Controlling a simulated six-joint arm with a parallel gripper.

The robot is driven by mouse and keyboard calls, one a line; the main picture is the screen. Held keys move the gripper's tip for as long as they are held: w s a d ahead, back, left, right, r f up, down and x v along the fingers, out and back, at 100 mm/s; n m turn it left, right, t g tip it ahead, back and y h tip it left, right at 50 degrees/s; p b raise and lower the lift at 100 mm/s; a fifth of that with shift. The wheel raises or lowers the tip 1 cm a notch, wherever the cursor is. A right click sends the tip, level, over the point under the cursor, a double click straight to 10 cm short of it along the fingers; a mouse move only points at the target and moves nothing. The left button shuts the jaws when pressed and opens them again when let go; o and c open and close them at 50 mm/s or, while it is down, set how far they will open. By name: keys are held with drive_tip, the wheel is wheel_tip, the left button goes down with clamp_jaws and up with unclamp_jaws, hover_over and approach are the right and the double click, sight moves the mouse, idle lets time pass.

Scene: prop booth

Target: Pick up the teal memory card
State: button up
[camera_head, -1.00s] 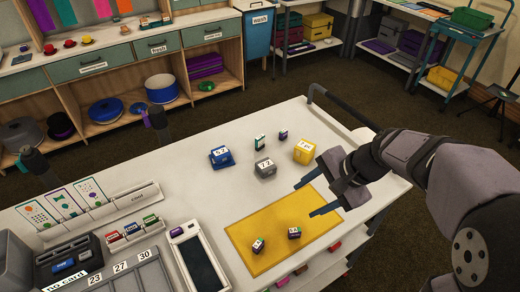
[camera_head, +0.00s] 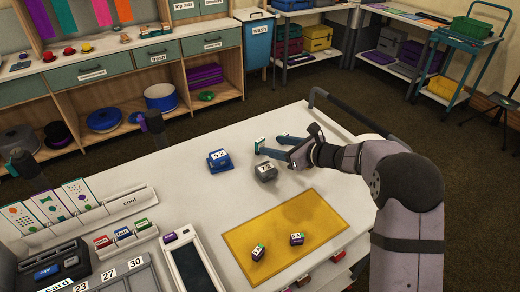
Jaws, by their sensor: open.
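A small upright card with a white face and a teal-green edge (camera_head: 260,143) stands on the white table top, beyond the grey numbered block. My gripper (camera_head: 268,145) is open, its two blue fingers pointing left at this card. The nearer finger overlaps the card's lower part in the picture; I cannot tell whether they touch or whether the card is between the fingers.
A blue numbered block (camera_head: 219,160) and the grey block (camera_head: 265,171) stand close to my gripper. A rack with red, blue and green cards (camera_head: 123,235) is at the left front. My gripper hides the spot of the yellow block. The table between rack and blue block is clear.

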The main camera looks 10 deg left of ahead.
sight(262, 142)
drive_tip(key=shift+p+x, duration=0.3)
drive_tip(key=shift+x, duration=0.8)
drive_tip(key=shift+w+a+p, duration=0.2)
drive_tip(key=shift+a+p, duration=0.15)
drive_tip(key=shift+a, duration=0.2)
drive_tip(key=shift+p+x, duration=0.7)
drive_tip(key=shift+x, duration=1.35)
drive_tip(key=shift+r, duration=0.1)
drive_tip(key=c, duration=1.1)
